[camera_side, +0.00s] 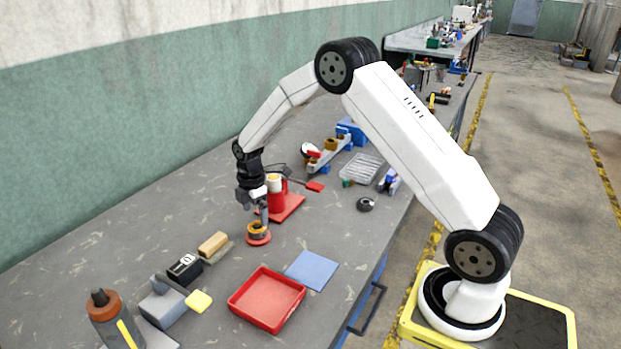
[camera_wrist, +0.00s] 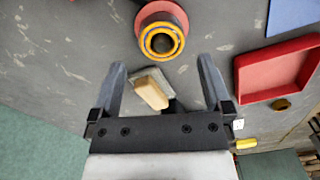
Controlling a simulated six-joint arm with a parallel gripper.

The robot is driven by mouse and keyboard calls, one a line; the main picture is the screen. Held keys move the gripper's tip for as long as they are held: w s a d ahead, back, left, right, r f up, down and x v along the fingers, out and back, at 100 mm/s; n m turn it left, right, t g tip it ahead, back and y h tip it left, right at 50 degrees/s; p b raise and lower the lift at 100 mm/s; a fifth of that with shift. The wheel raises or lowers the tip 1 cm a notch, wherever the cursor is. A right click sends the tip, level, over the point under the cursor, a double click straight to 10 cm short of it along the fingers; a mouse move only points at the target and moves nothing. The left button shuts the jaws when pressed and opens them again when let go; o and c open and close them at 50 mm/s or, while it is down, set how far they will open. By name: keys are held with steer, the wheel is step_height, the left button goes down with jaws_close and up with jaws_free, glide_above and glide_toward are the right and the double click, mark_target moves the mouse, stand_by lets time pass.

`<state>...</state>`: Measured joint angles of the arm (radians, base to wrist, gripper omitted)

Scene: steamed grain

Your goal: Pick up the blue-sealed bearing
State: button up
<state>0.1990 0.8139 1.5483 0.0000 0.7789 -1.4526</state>
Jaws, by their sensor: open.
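The bearing (camera_wrist: 161,28) is a yellow-orange ring with a dark blue-grey inner band. It sits on a round red base (camera_wrist: 146,12), and in the side view the bearing (camera_side: 257,228) shows on that base on the bench. My gripper (camera_wrist: 162,64) is open, with nothing between its fingers. In the wrist view the bearing lies just beyond the fingertips, roughly centred between them. In the side view my gripper (camera_side: 256,208) points down close above the bearing, and I cannot tell whether it touches. One finger partly overlaps the view there.
A red tray (camera_side: 267,297) and a blue mat (camera_side: 311,270) lie to the right. A wooden-topped brush or block (camera_side: 213,244) lies in front. A red stand with a cup (camera_side: 276,192) is close behind my gripper. A black ring (camera_side: 366,204) lies farther right.

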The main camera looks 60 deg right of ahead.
mark_target(256, 225)
steer(key=shift+s+f, duration=0.1)
steer(key=shift+f, duration=2.35)
jaws_close()
